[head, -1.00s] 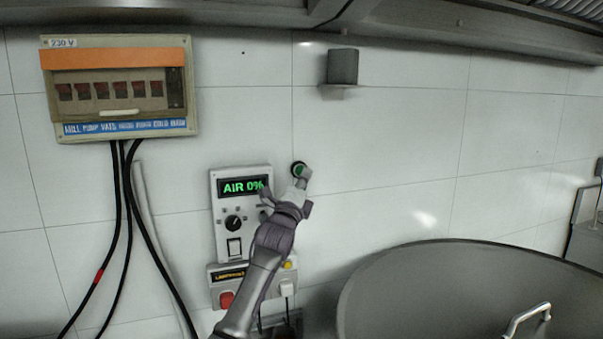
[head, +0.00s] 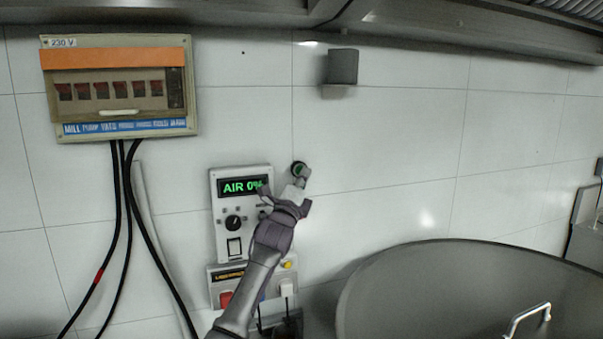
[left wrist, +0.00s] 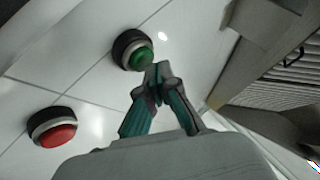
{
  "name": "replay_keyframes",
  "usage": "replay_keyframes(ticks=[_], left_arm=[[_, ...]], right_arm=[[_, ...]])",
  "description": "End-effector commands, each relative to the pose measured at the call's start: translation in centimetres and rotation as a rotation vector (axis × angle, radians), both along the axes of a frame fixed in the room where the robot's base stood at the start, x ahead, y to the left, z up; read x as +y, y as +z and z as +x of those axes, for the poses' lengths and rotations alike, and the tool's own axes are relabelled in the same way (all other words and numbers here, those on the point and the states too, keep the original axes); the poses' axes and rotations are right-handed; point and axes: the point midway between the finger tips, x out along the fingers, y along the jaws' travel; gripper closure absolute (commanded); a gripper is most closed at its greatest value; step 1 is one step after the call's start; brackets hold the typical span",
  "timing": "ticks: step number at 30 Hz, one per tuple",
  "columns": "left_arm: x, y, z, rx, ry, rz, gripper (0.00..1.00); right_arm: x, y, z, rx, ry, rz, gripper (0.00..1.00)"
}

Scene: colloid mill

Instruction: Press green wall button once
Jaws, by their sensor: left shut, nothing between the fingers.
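The green wall button (head: 299,168) has a dark round housing on the white tiled wall, right of the AIR 0% panel. My left gripper (head: 304,173) is in front of it and partly covers it in the head view. In the left wrist view the green button (left wrist: 139,57) shows its green cap and dark collar. The shut, empty fingertips of my left gripper (left wrist: 158,72) are right at the cap's lower right edge in that view. I cannot tell whether they touch it or whether the cap is pushed in. My right gripper is not in view.
The AIR 0% panel (head: 227,220) is left of my arm. A box with a red button (head: 225,298) is below it. A breaker box (head: 120,88) with hanging cables is at upper left. A large round lid (head: 450,290) stands at lower right. A red button (left wrist: 56,134) shows in the wrist view.

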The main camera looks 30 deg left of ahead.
Motion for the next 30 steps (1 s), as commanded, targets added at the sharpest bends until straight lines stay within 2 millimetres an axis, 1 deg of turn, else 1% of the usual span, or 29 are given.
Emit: replay_keyframes(ticks=[30], left_arm=[[0.67, -0.05, 0.56, 0.002, 0.001, 0.000, 1.00]], right_arm=[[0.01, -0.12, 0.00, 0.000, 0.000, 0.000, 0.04]])
